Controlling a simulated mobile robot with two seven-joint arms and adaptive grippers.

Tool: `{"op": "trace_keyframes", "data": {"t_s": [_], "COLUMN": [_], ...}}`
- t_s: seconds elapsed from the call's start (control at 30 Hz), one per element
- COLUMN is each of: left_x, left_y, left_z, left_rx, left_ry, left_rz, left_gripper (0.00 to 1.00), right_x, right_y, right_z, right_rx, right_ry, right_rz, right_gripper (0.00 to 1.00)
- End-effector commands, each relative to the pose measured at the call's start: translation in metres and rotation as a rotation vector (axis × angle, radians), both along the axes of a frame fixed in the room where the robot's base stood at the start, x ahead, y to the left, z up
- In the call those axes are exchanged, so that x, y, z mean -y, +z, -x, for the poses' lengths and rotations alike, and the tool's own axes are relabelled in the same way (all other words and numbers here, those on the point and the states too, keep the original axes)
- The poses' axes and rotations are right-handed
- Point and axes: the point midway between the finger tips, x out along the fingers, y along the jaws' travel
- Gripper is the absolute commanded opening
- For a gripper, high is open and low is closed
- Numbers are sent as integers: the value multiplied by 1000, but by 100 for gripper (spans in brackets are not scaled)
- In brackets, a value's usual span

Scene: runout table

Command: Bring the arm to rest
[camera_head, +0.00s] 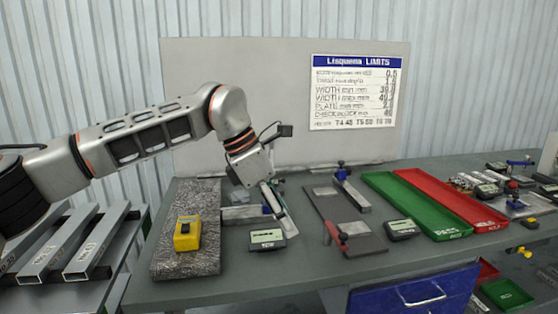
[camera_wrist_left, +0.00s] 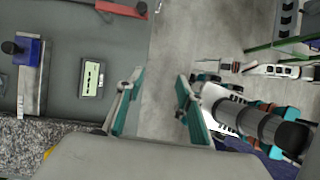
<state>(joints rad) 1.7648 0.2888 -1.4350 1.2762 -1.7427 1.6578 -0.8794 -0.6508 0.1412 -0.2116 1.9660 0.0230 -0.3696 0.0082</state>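My left arm (camera_head: 140,137) reaches in from the left, bent at the elbow, with its gripper (camera_head: 275,201) hanging down over the table's near middle. In the left wrist view the gripper (camera_wrist_left: 157,103) has its two teal-edged fingers well apart. Only bare floor shows between them, and nothing is held. In the head view the gripper overlaps a small digital display (camera_head: 267,238) and a metal block fixture (camera_head: 245,213); I cannot tell the exact gap. In the wrist view the display (camera_wrist_left: 92,77) lies left of the fingers, clear of them.
A yellow device (camera_head: 187,233) sits on a granite slab (camera_head: 172,265). A dark plate fixture (camera_head: 330,213), a green tray (camera_head: 415,207) and a red tray (camera_head: 450,198) stand to the right. Metal tubes (camera_head: 58,245) lie at left. A limits board (camera_head: 353,92) stands behind.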

Motion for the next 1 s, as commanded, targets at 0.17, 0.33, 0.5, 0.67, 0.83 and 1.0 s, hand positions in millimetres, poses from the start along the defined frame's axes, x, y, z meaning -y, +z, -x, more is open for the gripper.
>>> {"op": "trace_keyframes", "data": {"t_s": [0.17, 0.33, 0.5, 0.67, 0.83, 1.0], "left_x": [40, 84, 125, 146, 146, 125], "left_y": [-33, -55, -61, -54, -47, -55], "left_z": [28, 65, 102, 122, 120, 101], "left_rx": [-117, -268, -477, -688, -920, -1150], "left_ry": [-32, -41, 4, 105, 271, 493], "left_rz": [151, 346, 609, 856, 1103, 1325], "left_gripper": [37, 37, 37, 37, 37, 37], "right_x": [0, 0, 0, 0, -1, -1], "right_y": [1, 5, 3, 2, 1, 1], "right_z": [-2, -8, -3, -2, -1, -1], "right_rx": [4, 15, 6, 4, 2, 1], "right_ry": [0, -1, -1, -2, -2, -1], "right_rz": [-1, -2, -2, -2, -2, -2], "right_gripper": [32, 32, 32, 32, 32, 32]}}
